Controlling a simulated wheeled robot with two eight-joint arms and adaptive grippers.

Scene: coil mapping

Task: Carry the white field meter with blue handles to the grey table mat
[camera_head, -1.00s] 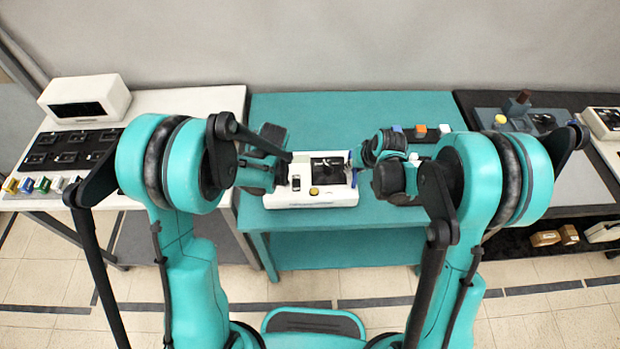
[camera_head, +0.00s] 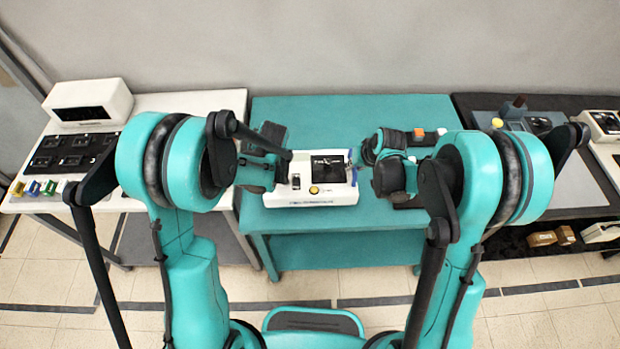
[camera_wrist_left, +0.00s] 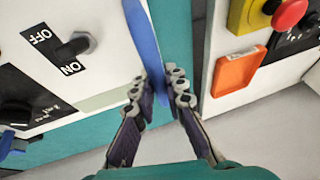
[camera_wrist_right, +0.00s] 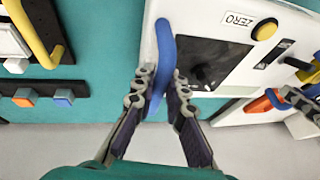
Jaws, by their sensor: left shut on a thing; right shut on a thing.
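The white field meter (camera_head: 335,196), with a dark screen and a yellow button, is at the middle of the teal table. Whether its base touches the table cannot be told. My left gripper (camera_head: 284,172) is at its left end, shut on a blue handle, which shows between the fingers in the left wrist view (camera_wrist_left: 147,45). My right gripper (camera_head: 357,174) is at its right end, shut on the other blue handle, seen in the right wrist view (camera_wrist_right: 165,50). The grey table mat (camera_head: 582,185) lies on the dark table at the right, partly hidden by my right arm.
The teal table (camera_head: 300,110) is clear behind the meter. A dark bar with coloured buttons (camera_head: 417,133) is right of it, near my right gripper. The dark table bears a blue-and-yellow item (camera_head: 513,108) and a white device (camera_head: 603,124). A white table with a box (camera_head: 90,100) stands left.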

